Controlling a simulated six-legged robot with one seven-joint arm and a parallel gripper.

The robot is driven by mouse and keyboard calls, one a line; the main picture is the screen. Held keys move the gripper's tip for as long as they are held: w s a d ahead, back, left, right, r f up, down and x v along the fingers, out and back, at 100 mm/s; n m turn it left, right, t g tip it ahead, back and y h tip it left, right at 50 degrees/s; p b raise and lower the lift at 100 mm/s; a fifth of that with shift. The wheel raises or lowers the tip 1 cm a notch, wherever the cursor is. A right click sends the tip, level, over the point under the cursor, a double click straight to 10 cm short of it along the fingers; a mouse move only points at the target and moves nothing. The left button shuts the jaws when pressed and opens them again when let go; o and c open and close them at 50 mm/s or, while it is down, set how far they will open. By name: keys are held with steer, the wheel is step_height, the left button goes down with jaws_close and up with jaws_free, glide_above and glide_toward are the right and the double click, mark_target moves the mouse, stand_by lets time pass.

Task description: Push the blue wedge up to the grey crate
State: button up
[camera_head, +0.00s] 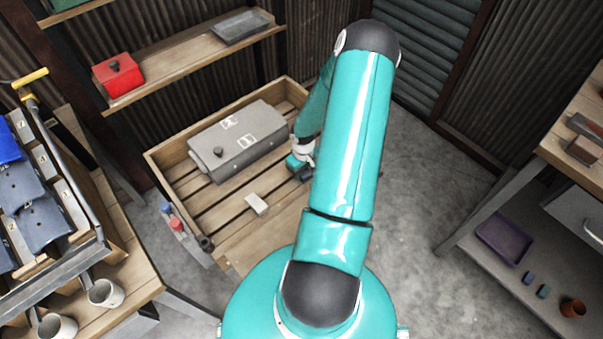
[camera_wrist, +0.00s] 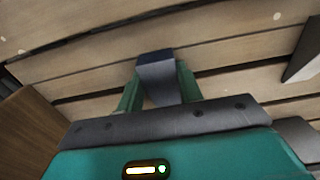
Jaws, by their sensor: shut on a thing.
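A dark blue wedge (camera_wrist: 156,70) is between the two green fingers of my gripper (camera_wrist: 160,88) in the wrist view. The gripper is shut on it, just over or on the wooden slats. In the head view my gripper (camera_head: 299,166) is low at the right side of the wooden bed, partly behind my arm; the wedge is not clear there. The grey crate (camera_head: 258,142), a long box with a dark knob and white labels, lies on the slats to the left of my gripper. A gap shows between them.
A small pale block (camera_head: 256,204) lies on the slats in front of the crate. The slatted wooden bed (camera_head: 166,172) has raised side boards. A shelf (camera_head: 185,62) with a red box (camera_head: 118,76) stands behind. Bare slats lie left of the pale block.

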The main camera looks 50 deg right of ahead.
steer(key=shift+w+d, duration=0.1)
steer(key=shift+w, duration=0.45)
steer(key=shift+w, duration=0.35)
steer(key=shift+w+d, duration=0.2)
steer(key=shift+w, duration=0.45)
steer(key=shift+w+d, duration=0.15)
steer(key=shift+w, duration=0.5)
steer(key=shift+w+d, duration=0.1)
steer(key=shift+w, duration=0.25)
steer(key=shift+w+d, duration=0.15)
steer(key=shift+w, duration=0.5)
steer(key=shift+w+d, duration=0.15)
steer(key=shift+w, duration=0.5)
steer(key=shift+w, duration=0.35)
steer(key=shift+w+d, duration=0.15)
steer(key=shift+w, duration=0.3)
